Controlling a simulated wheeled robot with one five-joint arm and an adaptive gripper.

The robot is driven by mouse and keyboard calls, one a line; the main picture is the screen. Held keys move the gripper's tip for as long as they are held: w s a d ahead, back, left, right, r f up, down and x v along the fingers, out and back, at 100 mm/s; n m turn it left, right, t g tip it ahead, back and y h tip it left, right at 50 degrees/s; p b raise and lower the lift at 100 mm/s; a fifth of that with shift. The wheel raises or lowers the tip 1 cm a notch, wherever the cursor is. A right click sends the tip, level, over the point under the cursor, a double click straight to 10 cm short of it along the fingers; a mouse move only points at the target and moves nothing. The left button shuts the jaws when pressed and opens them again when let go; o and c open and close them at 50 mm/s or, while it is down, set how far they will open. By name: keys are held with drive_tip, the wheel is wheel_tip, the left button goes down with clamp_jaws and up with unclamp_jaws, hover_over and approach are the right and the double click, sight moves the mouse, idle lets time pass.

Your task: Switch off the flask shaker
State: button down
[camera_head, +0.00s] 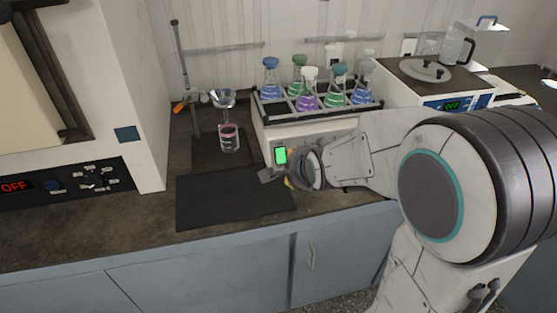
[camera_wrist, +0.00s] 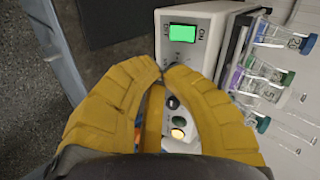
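The flask shaker (camera_head: 300,130) is a white box on the counter with a rack of coloured flasks on top. Its front carries a green lit switch (camera_head: 280,155), partly beside my gripper (camera_head: 268,175). In the wrist view the green switch (camera_wrist: 183,33) sits on the white panel with ON and OFF lettering beside it. My gripper's yellow fingers (camera_wrist: 164,68) have their tips together just below the switch in that view, with nothing held between them. A dark knob (camera_wrist: 172,102) and a pale button (camera_wrist: 178,121) show between the fingers. Whether the tips touch the panel is unclear.
A dark mat (camera_head: 225,200) lies clear in front of the shaker. A beaker with pink liquid (camera_head: 229,138) and a stand (camera_head: 185,80) are to its left.

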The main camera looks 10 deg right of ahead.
sight(281, 163)
drive_tip(key=m, duration=0.1)
drive_tip(key=w+r+m, duration=0.1)
drive_tip(key=shift+m+t, duration=0.3)
drive_tip(key=shift+m, duration=0.1)
drive_tip(key=shift+f, duration=0.1)
drive_tip(key=x, duration=1.4)
idle(0.3)
